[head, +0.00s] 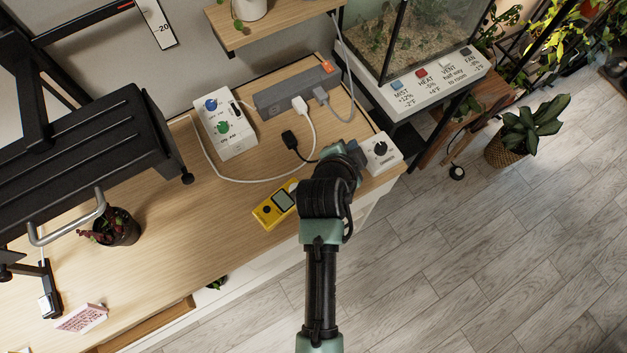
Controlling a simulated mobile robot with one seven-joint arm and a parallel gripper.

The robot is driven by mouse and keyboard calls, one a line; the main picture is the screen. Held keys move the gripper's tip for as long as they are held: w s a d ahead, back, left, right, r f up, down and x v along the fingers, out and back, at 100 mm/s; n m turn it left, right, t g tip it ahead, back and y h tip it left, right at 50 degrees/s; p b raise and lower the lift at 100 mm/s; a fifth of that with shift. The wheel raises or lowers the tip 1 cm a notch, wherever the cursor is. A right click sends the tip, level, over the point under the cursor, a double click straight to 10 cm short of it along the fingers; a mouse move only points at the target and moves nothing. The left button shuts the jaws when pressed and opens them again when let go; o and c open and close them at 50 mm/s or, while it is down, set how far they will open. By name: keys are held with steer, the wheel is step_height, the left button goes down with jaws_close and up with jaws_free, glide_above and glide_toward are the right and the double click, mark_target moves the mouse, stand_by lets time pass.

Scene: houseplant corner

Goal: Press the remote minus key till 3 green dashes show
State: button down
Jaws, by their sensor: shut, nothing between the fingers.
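No object is clearly recognisable as the remote, and no minus key or green dashes can be made out. A yellow handheld device (273,208) with a small dark screen lies on the wooden bench top (190,230), partly covered by my arm at its right end. A slim black object (50,290) with a white part lies at the lower left; I cannot tell what it is. My gripper (356,152) is shut and empty over the bench's right end, right of and beyond the yellow device. My wrist hides much of its fingers.
A white two-dial box (225,128), a grey power strip (297,88) with cables and a white dial box (380,152) stand around my gripper. A terrarium (410,40) with labelled keys is at the upper right. A black rack (90,150) overhangs the left. The bench middle is clear.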

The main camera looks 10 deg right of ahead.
steer(key=shift+s+a+f+g, duration=0.4)
steer(key=shift+s+a+f, duration=0.4)
steer(key=shift+f, duration=0.25)
steer(key=shift+f, duration=0.15)
step_height(320, 180, down, 8)
steer(key=b, duration=0.7)
steer(key=shift+f, duration=0.25)
steer(key=shift+b, duration=0.3)
stand_by(0.7)
steer(key=shift+f+b, duration=0.3)
steer(key=shift+f, duration=0.1)
